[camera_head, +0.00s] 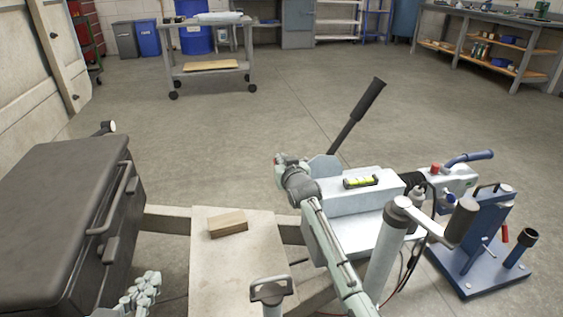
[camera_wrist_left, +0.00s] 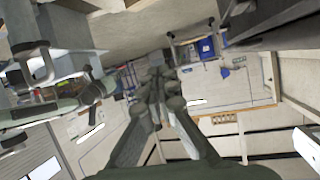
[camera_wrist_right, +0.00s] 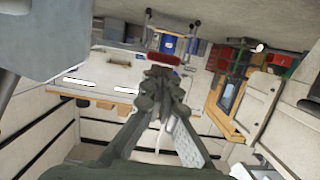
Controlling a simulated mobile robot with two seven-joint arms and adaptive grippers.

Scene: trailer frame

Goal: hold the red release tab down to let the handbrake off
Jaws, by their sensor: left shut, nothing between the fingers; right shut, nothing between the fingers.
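The handbrake lever (camera_head: 357,115) stands raised, tilted up and right, with a black grip. Its base is beside a grey bracket (camera_head: 324,166), partly hidden by my right arm. My right gripper (camera_head: 281,163) is shut and empty, left of the bracket; its closed fingers also show in the right wrist view (camera_wrist_right: 160,80). A small reddish patch shows at its tips, and a dark red shape (camera_wrist_right: 165,73) lies beyond them; I cannot tell whether either is the release tab. My left gripper (camera_head: 142,291) is shut and empty, low at left, apart from the lever; it also shows in the left wrist view (camera_wrist_left: 157,75).
A red knob (camera_head: 435,168) and blue handle (camera_head: 470,158) sit on the coupling at right. A spirit level (camera_head: 360,182) lies on the grey box. A wooden block (camera_head: 228,223) rests on the pale board. A black toolbox (camera_head: 60,215) stands left.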

